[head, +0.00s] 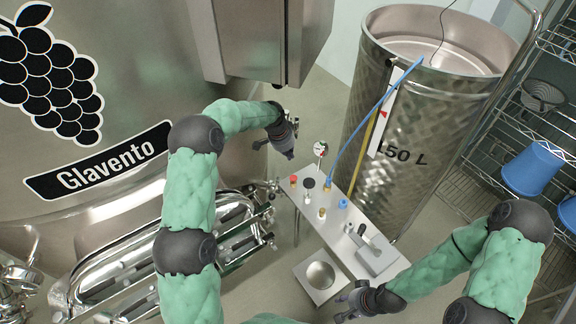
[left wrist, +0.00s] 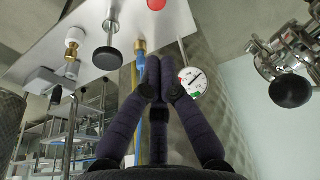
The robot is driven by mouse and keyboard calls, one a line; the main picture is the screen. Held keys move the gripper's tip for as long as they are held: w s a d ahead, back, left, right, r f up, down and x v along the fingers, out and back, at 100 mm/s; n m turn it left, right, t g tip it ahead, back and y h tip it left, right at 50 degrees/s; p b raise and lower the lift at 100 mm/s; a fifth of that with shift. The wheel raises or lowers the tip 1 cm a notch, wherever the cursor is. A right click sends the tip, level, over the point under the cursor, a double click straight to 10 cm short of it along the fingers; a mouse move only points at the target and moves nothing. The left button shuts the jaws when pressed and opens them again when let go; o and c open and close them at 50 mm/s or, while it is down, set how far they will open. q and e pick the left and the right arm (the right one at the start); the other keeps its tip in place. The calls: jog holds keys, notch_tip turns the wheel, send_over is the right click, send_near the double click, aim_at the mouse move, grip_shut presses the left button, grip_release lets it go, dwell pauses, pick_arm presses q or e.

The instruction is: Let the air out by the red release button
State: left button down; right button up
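A small red button (head: 293,180) on a brass-coloured base stands on the left end of the grey metal panel (head: 343,232). In the left wrist view a red round cap (left wrist: 92,3) is cut off by the top edge. My left gripper (head: 289,154) is above and behind the red button, apart from it. In the left wrist view its fingertips (left wrist: 162,64) are drawn together with nothing between them. My right gripper (head: 344,309) is low in front of the panel, empty, with its fingers spread.
Beside the red button are a black disc knob (head: 309,183), a pressure gauge (head: 320,148) and a blue hose (head: 352,128). A steel drum (head: 415,130) stands behind the panel. The large Glavento vat (head: 100,110) and its pipes are at the left.

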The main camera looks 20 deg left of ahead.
aim_at(295, 178)
pick_arm(q)
jog(key=shift+s+d+r, duration=0.1)
jog(key=shift+r, duration=0.05)
jog(key=x, duration=0.9)
jog(key=b+x, duration=0.1)
jog(key=x, duration=0.4)
jog(key=shift+s+a, duration=0.3)
jog(key=shift+a, duration=0.1)
notch_tip(295, 178, down, 2)
jog(key=shift+f+b, duration=0.15)
jog(key=shift+b, duration=1)
jog(key=shift+s, duration=0.1)
dwell(1.8)
